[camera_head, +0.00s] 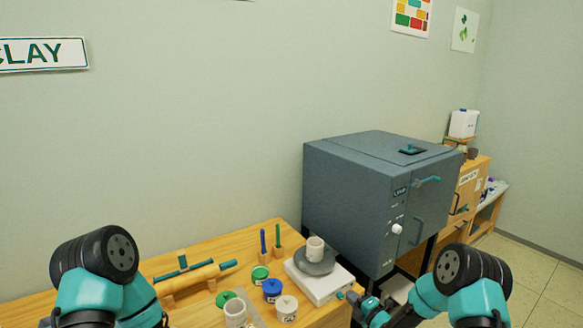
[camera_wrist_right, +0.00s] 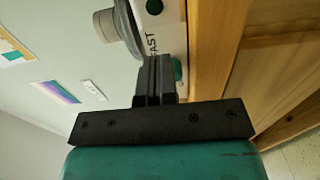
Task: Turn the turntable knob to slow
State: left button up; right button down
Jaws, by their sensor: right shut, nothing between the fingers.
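The turntable (camera_head: 322,289) is a white box with a grey disc (camera_head: 314,267) on top, at the right end of the wooden table. A pale cup (camera_head: 315,246) stands on the disc. A small teal knob (camera_head: 340,296) shows on the box's front face. In the right wrist view the white face (camera_wrist_right: 172,38) carries the word FAST, and a teal piece (camera_wrist_right: 179,70) shows just beside the fingers. My right gripper (camera_wrist_right: 155,62) is shut and empty, close in front of this face; I cannot tell whether it touches. My left arm shows at left, its gripper out of view.
A blue-grey kiln (camera_head: 350,200) stands behind and right of the turntable. Paint jars (camera_head: 272,290), a cup (camera_head: 235,313), upright tools (camera_head: 277,242) and a rolling pin (camera_head: 195,279) crowd the table to the left. Shelves stand at far right.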

jog(key=shift+w+r, duration=0.15)
jog(key=shift+w, duration=0.2)
jog(key=shift+a, duration=0.2)
jog(key=shift+s+f, duration=0.1)
jog(key=shift+f, duration=1)
dwell(0.5)
jog(key=shift+d, duration=0.1)
jog(key=shift+w+d, duration=0.15)
jog(key=shift+w, duration=0.1)
jog(key=shift+s+d, duration=0.1)
dwell(0.4)
jog(key=v, duration=0.5)
jog(key=shift+s+d+f, duration=0.1)
jog(key=shift+s+d, duration=0.05)
jog(key=shift+s, duration=0.05)
